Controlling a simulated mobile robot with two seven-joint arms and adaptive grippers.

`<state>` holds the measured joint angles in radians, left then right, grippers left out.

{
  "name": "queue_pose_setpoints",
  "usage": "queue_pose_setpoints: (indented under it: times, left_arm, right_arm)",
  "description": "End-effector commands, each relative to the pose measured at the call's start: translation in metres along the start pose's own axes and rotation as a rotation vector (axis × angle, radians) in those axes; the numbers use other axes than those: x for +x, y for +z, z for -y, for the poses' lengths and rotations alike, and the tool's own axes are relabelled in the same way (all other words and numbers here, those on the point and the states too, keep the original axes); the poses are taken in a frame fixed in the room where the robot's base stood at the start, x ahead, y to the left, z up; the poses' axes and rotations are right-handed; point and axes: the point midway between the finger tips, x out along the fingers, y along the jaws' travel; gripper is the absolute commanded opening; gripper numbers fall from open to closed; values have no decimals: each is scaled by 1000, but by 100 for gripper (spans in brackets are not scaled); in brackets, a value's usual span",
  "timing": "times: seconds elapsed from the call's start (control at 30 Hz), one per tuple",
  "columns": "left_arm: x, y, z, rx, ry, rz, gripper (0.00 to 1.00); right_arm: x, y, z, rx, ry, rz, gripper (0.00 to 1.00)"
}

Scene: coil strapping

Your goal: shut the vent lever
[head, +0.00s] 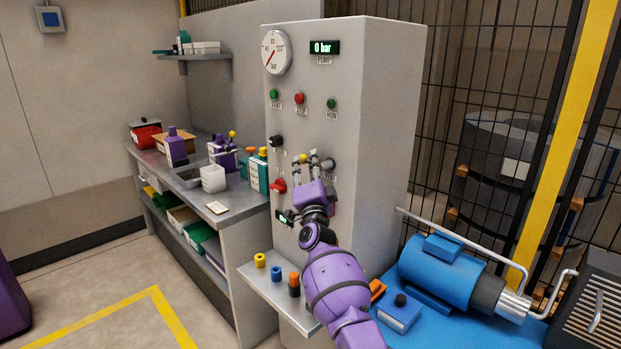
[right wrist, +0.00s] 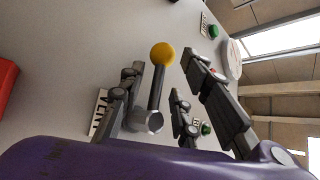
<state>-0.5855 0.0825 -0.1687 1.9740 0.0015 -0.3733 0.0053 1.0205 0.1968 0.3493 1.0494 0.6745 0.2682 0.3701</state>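The vent lever (right wrist: 157,88) is a dark rod with a yellow ball end on a grey pivot. In the right wrist view it stands between the finger pairs, beside a partly covered VENT label (right wrist: 100,112). In the head view its yellow ball (head: 304,158) shows small at the fingertips, against the cabinet front. My right gripper (head: 313,166) is open at the cabinet, its fingers on either side of the lever. In the right wrist view the gripper (right wrist: 165,75) shows gaps between fingers and rod; contact is not visible. My left gripper is out of view.
The grey cabinet (head: 345,90) carries a gauge (head: 276,52), a display reading 0 bar (head: 324,47), buttons and a red handle (head: 277,187). A small shelf (head: 268,286) with coloured pieces juts out below. A cluttered bench (head: 235,208) stands left; a blue motor (head: 440,270) is at right.

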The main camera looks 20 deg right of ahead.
Motion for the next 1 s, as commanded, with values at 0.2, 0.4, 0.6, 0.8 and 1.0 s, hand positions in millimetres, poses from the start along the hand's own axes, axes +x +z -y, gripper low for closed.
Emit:
queue_pose_setpoints:
  times: [0.2,0.4,0.6,0.8,1.0]
  left_arm:
    - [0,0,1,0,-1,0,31]
    - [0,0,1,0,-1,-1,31]
    - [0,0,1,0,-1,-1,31]
    - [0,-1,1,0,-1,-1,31]
    - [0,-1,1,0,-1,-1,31]
  right_arm:
    - [-37,2,-2,2,3,0,31]
    - [-79,1,-2,1,3,1,31]
    - [-106,1,-1,0,2,1,31]
    - [-114,1,-1,-1,1,1,31]
    - [-114,1,0,-1,1,1,31]
